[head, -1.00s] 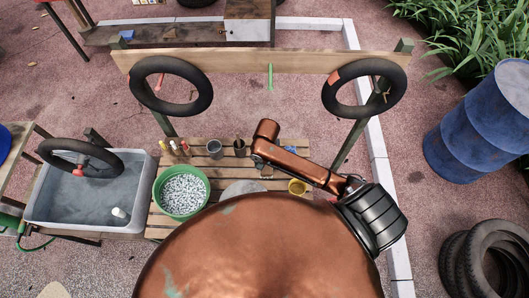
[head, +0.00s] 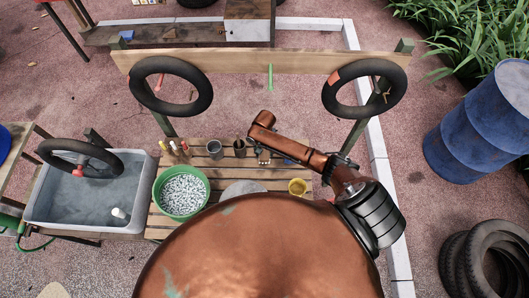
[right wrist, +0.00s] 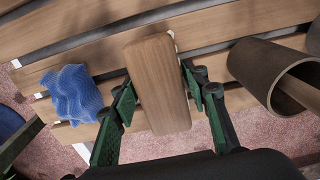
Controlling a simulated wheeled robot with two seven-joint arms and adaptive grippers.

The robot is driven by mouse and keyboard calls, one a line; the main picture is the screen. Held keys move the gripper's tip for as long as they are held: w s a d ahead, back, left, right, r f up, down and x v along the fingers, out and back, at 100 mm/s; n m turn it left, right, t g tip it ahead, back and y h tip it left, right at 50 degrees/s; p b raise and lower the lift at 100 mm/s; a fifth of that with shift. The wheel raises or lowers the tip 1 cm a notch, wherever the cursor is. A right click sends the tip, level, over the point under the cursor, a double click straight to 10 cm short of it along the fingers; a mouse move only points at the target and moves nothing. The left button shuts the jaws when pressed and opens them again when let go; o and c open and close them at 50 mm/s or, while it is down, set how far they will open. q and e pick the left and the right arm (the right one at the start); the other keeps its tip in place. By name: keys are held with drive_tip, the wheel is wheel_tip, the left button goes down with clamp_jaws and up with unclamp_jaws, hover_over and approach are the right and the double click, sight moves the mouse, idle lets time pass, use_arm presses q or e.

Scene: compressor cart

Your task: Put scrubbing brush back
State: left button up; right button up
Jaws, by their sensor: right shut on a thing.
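The scrubbing brush (right wrist: 157,82) shows in the right wrist view as a long wooden block with rounded edges. My right gripper (right wrist: 157,92) is shut on it, one green finger on each long side. Its bristles are hidden beneath. The brush is over the slatted wooden bench (right wrist: 215,22); I cannot tell whether it touches the slats. In the head view my right gripper (head: 263,157) is small, over the back of the bench, right of the dark cup (head: 239,148). My left gripper is not in view.
A green basin (head: 158,192), a grey cup (head: 215,149) and a yellow cup (head: 297,187) are on the bench.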

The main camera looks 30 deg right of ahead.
sight(265, 150)
drive_tip(key=shift+f, duration=0.25)
drive_tip(key=shift+f, duration=0.15)
drive_tip(key=o, duration=1.1)
wheel_tip(265, 150, up, 12)
drive_tip(key=shift+r, duration=0.15)
